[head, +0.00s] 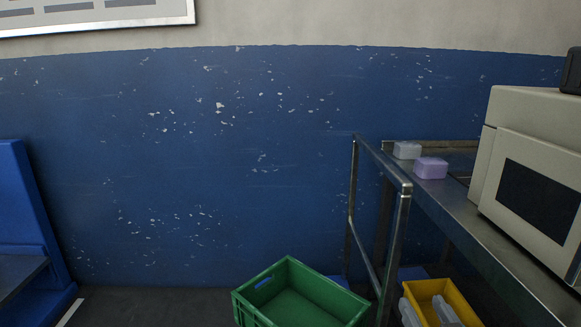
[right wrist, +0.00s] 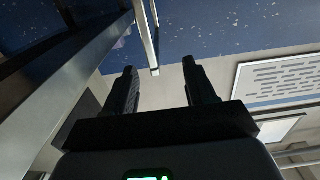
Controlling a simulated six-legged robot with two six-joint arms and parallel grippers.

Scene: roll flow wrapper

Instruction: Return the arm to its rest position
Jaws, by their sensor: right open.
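My right gripper (right wrist: 159,64) shows in the right wrist view with its two dark fingers spread apart. Nothing is between them. Behind the fingertips are the wall and a metal bar. I cannot make out my right gripper for sure in the head view. My left gripper is in neither view.
A steel-framed bench (head: 471,228) at right bears a beige machine (head: 535,160), a lilac block (head: 431,168) and a pale block (head: 407,150). A green crate (head: 300,300) and a yellow bin (head: 455,300) stand low. A blue panel (head: 22,220) is at left.

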